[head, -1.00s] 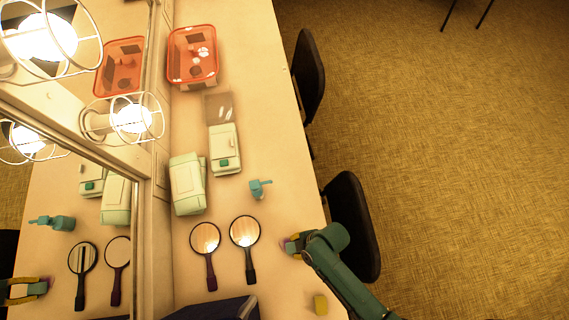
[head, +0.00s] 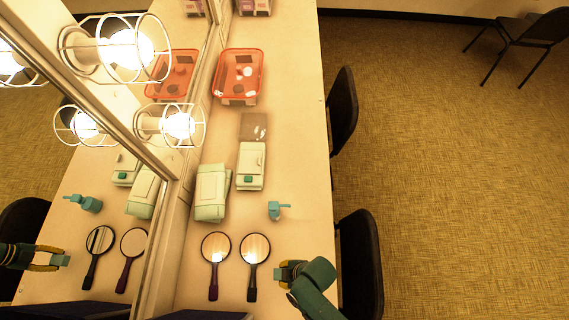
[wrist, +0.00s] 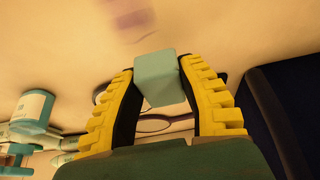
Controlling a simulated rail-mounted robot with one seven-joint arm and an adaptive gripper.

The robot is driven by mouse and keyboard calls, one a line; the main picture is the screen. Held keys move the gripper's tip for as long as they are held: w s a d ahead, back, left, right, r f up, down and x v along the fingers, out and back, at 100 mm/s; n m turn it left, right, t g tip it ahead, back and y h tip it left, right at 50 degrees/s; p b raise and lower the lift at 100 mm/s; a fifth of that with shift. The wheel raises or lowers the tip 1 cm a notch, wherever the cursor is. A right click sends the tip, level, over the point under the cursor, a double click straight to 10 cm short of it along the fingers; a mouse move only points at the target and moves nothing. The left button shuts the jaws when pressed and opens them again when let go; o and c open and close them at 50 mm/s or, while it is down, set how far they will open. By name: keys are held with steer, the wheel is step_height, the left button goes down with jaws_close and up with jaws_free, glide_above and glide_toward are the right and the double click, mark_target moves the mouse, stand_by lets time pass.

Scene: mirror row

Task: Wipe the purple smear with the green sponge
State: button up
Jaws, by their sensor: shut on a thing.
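My gripper (wrist: 160,85) is shut on the green sponge (wrist: 162,78), a pale blue-green block held between its two yellow fingers in the wrist view. In the head view my gripper (head: 280,271) is near the table's right edge, right of the hand mirrors. The purple smear (wrist: 132,20) is a faint patch on the tabletop in the wrist view, beyond the sponge and slightly left. The sponge appears apart from the smear. I cannot make out the smear in the head view.
Two hand mirrors (head: 216,248) (head: 255,249) lie left of my gripper. A teal pump bottle (head: 277,211) stands behind it. Green cases (head: 211,194) (head: 251,166) and a red basket (head: 225,97) are farther back. Black chairs (head: 359,262) line the right edge. A wall mirror reflects the table.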

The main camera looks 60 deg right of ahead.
steer(key=shift+r, duration=2.2)
